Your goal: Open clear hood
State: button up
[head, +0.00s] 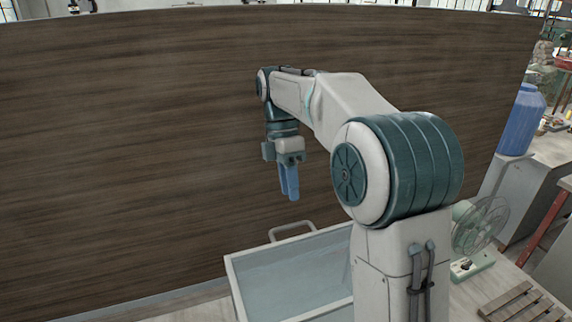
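The clear hood (300,268) is a see-through pane in a pale frame, low in the middle of the head view. A light bar handle (292,229) stands at its far edge. My arm hides its right part, and the picture's bottom edge cuts off its near part. My gripper (291,197) points down above the handle and shows apart from it in the picture. Its two blue fingers overlap from this side, so I cannot tell the gap between them. I see nothing held in them.
A tall dark wood panel (130,150) fills the background behind the hood. A green fan (478,228) stands to the right, near a slatted wooden rack (522,303). A blue container (521,120) stands on a bench at the far right.

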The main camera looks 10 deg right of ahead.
jog(key=shift+v, duration=2.55)
jog(key=shift+a, duration=0.1)
grip_shut()
jog(key=s+a+f+m+t+y+p, duration=0.1)
jog(key=s+a+f+m+t, duration=0.25)
jog(key=m, duration=0.55)
jog(key=s+a+f+m+t+y+p, duration=0.1)
jog(key=s+a+f+m+t, duration=0.2)
jog(key=m, duration=0.6)
notch_tip(320, 180, down, 9)
jog(key=w+a+t+b, duration=0.1)
jog(key=w+b, duration=0.2)
jog(key=s, duration=0.4)
jog(key=shift+d+r+p, duration=0.2)
jog(key=shift+d+p, duration=0.05)
jog(key=shift+p, duration=0.1)
